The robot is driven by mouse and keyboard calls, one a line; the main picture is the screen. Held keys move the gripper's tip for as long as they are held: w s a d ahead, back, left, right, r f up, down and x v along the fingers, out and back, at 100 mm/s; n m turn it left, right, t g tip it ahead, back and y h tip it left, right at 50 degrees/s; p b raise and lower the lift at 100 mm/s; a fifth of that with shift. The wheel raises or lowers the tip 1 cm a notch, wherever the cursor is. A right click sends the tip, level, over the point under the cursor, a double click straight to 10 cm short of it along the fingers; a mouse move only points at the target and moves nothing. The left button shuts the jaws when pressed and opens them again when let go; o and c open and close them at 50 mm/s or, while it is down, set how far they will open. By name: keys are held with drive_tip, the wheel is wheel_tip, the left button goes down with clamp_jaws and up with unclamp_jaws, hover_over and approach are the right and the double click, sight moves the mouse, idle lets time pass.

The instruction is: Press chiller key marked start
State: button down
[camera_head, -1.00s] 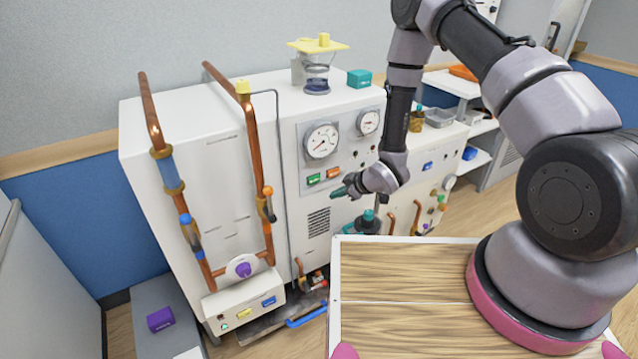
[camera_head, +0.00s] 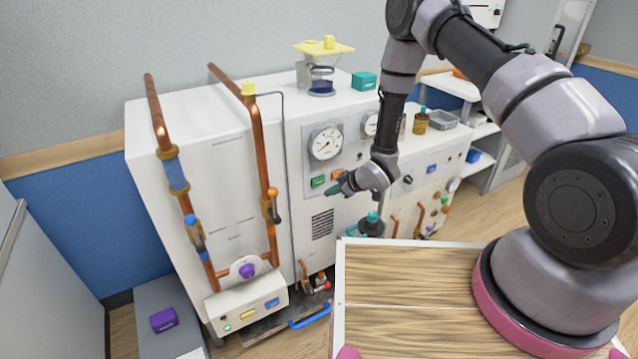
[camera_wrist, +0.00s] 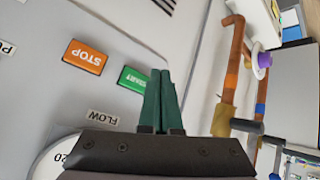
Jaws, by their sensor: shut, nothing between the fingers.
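The chiller is the white cabinet (camera_head: 215,190) with a gauge panel on its front. Its green start key (camera_head: 318,181) is left of the orange stop key (camera_head: 337,175). In the wrist view the lettering is upside down; the start key (camera_wrist: 132,80) is partly covered by my fingers, and the stop key (camera_wrist: 86,57) is clear to its left. My gripper (camera_head: 335,188) is shut and empty, with dark green fingertips just right of and below the start key. In the wrist view the fingertips (camera_wrist: 160,76) overlap the key's right side. I cannot tell whether they touch it.
A round gauge (camera_head: 325,142) sits above the keys, and a vent (camera_head: 322,224) below. Copper pipes (camera_head: 262,180) with valves stand out from the cabinet at left. A teal-capped dark vessel (camera_head: 371,225) stands below my gripper. A wooden-topped surface (camera_head: 410,280) is in front.

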sight(317, 186)
drive_tip(key=shift+w+a, duration=0.5)
drive_tip(key=shift+w, duration=0.3)
drive_tip(key=shift+w+a, duration=0.5)
drive_tip(key=shift+w, duration=0.25)
drive_tip(key=shift+w, duration=0.1)
idle(0.8)
drive_tip(key=shift+w+a, duration=0.25)
drive_tip(key=shift+w+a, duration=0.2)
drive_tip(key=shift+w, duration=0.15)
idle(0.9)
drive_tip(key=shift+s, duration=0.1)
drive_tip(key=shift+s+d, duration=0.45)
drive_tip(key=shift+s, duration=0.15)
drive_tip(key=shift+s, duration=0.1)
drive_tip(key=s+d, duration=0.1)
drive_tip(key=s, duration=0.1)
drive_tip(key=s+d, duration=0.1)
drive_tip(key=s, duration=0.1)
drive_tip(key=shift+d, duration=0.4)
